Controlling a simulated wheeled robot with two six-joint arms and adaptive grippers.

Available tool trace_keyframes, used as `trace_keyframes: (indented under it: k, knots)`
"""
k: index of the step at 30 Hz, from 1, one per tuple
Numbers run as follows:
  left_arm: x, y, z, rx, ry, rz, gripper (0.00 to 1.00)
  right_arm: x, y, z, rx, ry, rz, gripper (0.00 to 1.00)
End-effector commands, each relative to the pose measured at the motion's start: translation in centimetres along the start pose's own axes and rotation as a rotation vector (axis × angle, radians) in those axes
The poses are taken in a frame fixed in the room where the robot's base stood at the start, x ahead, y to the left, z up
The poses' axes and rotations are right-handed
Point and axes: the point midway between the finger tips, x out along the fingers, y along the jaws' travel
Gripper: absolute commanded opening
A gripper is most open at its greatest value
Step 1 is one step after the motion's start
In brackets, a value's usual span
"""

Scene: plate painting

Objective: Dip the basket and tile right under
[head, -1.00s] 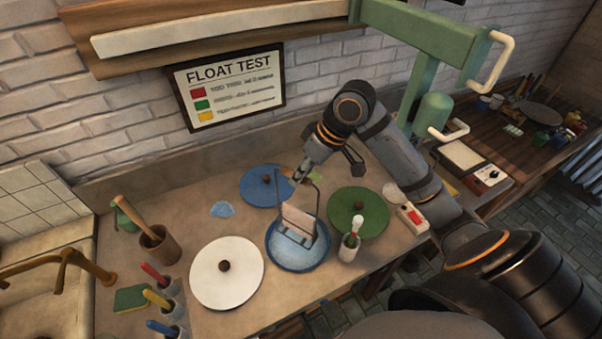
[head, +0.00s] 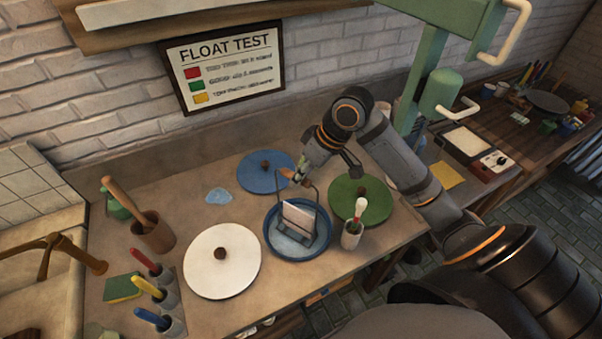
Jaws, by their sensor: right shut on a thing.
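My right gripper (head: 300,176) is shut on the handle of a dark wire basket (head: 313,194). A pale, flat tile (head: 298,215) stands upright in the basket. The basket is inside a round blue basin (head: 270,241) that holds light blue liquid. The basket's lower part is down at the liquid, while the upper part of the tile still shows above it. Whether the basket touches the basin's bottom cannot be told. My left gripper is not in view.
Round lids lie around the basin: white (head: 205,268), blue (head: 254,180) and green (head: 345,207). Colored-handled tools and a sponge (head: 121,288) are at left. A FLOAT TEST sign (head: 226,68) hangs behind.

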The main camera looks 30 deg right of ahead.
Motion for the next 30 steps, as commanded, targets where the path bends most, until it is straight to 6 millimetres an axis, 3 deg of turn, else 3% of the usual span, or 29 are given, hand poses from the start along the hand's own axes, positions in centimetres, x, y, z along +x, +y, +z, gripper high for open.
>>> trace_keyframes:
  k: [30]
  knots:
    - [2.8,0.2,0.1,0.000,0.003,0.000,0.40,5.0,1.1,2.0,0.000,0.001,0.000,0.00]
